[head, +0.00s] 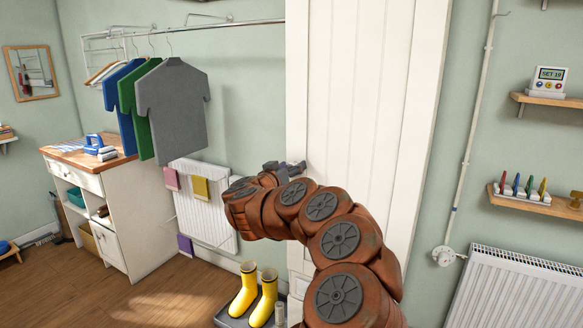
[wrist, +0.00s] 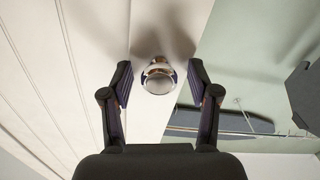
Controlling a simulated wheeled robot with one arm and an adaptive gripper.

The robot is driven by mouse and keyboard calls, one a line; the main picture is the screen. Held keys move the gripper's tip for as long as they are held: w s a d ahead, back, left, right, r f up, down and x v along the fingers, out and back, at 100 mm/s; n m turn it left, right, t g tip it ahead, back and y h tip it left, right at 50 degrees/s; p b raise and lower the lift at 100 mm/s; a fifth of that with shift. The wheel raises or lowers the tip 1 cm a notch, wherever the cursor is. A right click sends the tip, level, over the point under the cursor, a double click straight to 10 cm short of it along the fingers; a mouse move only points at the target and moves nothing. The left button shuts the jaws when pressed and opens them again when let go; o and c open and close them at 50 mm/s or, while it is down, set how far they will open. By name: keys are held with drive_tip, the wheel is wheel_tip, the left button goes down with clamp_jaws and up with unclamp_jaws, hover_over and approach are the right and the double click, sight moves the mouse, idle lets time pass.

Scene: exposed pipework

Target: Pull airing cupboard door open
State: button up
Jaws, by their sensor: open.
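The airing cupboard door (head: 372,90) is a tall white panelled door in the middle of the head view, and it looks shut. In the wrist view the white door (wrist: 60,60) fills the left and middle. A round shiny knob (wrist: 157,78) stands near the door's edge. My gripper (wrist: 157,85) is open, with one finger on each side of the knob and a visible gap to it. In the head view my gripper (head: 285,167) is at the door's left edge. My arm hides the lower door, and the knob is hard to make out there.
A hanging rail with shirts (head: 172,105) and a white radiator (head: 203,200) are left of the door. Yellow boots (head: 255,292) stand on a tray below my arm. A pipe (head: 470,150), shelves (head: 548,205) and another radiator (head: 515,295) are on the right.

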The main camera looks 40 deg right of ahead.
drive_tip(key=shift+c, duration=0.5)
clamp_jaws()
